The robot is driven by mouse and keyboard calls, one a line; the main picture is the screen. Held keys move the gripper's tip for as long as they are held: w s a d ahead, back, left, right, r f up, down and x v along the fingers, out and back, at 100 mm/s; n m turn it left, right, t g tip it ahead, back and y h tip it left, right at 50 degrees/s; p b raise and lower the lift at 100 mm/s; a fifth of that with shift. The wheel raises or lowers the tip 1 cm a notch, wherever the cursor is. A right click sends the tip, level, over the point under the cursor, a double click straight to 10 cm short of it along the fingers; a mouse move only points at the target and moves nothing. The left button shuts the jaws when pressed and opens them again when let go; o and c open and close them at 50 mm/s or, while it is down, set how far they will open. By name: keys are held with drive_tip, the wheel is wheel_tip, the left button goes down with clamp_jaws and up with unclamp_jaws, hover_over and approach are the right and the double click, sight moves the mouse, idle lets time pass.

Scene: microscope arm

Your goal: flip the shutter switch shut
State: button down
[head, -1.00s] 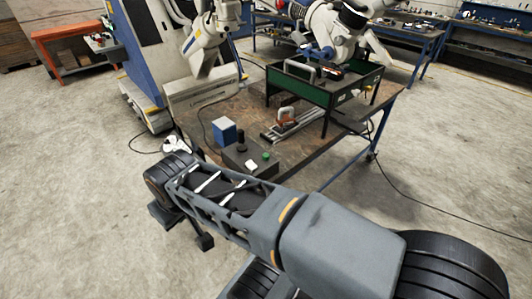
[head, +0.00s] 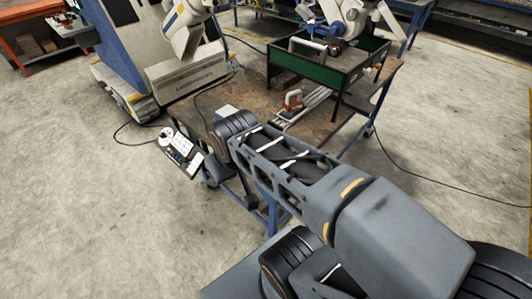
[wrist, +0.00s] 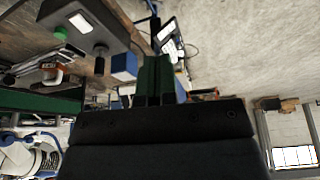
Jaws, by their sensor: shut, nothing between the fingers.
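A small control panel (head: 180,148) with white labels and a round white part sits at the left edge of the workbench in the head view. It also shows in the wrist view (wrist: 168,36), just beyond my fingertips. I cannot make out which part of it, if any, is the shutter switch. My gripper (wrist: 155,58) is shut and empty, its two dark fingers together, pointing toward the panel and apart from it as far as I can tell. In the head view my own arm hides the gripper.
A grey control box (wrist: 88,28) with a green button and a black stick is beside the fingers. A blue box (wrist: 124,66) stands near it. On the workbench (head: 258,84) are a clamp-like orange part (head: 293,99) and a green tray frame (head: 318,77).

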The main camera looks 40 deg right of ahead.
drive_tip(key=w+d+f+n+b, duration=0.1)
drive_tip(key=w+d+n, duration=0.2)
drive_tip(key=d+n, duration=0.3)
drive_tip(key=w+d+f+n+g+b, duration=0.1)
drive_tip(key=w+d+f+n+b, duration=0.1)
drive_tip(key=d+n, duration=0.5)
drive_tip(key=w+d+f+n+g+b, duration=0.1)
drive_tip(key=w+d+n, duration=0.3)
drive_tip(key=d+n, duration=0.2)
drive_tip(key=shift+w+d+f+n, duration=0.25)
drive_tip(key=shift+d+n, duration=0.15)
drive_tip(key=shift+d, duration=0.45)
drive_tip(key=shift+f, duration=0.15)
drive_tip(key=f, duration=0.4)
drive_tip(key=w+f, duration=0.1)
drive_tip(key=f, duration=0.4)
drive_tip(key=w+f+p, duration=0.1)
drive_tip(key=f, duration=0.3)
drive_tip(key=shift+w+a+f, duration=0.25)
drive_tip(key=shift+d, duration=0.1)
